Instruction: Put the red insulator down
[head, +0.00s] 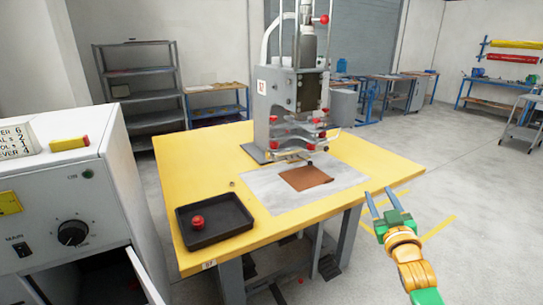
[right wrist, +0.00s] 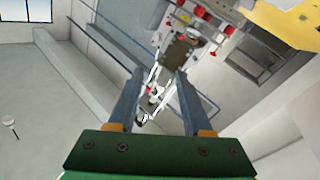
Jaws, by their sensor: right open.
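A small red insulator (head: 197,221) sits in the black tray (head: 240,229) at the front left of the yellow table (head: 387,163). My right gripper (head: 377,200) is open and empty, beyond the table's right front edge and well apart from the tray. In the right wrist view its two fingers (right wrist: 155,90) are spread with nothing between them. My left gripper is in neither view.
A press machine (head: 290,107) with red knobs stands at the back of the table. A brown sheet (head: 306,178) lies on a pale mat (head: 262,194) before it. A white control cabinet (head: 55,215) stands at left.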

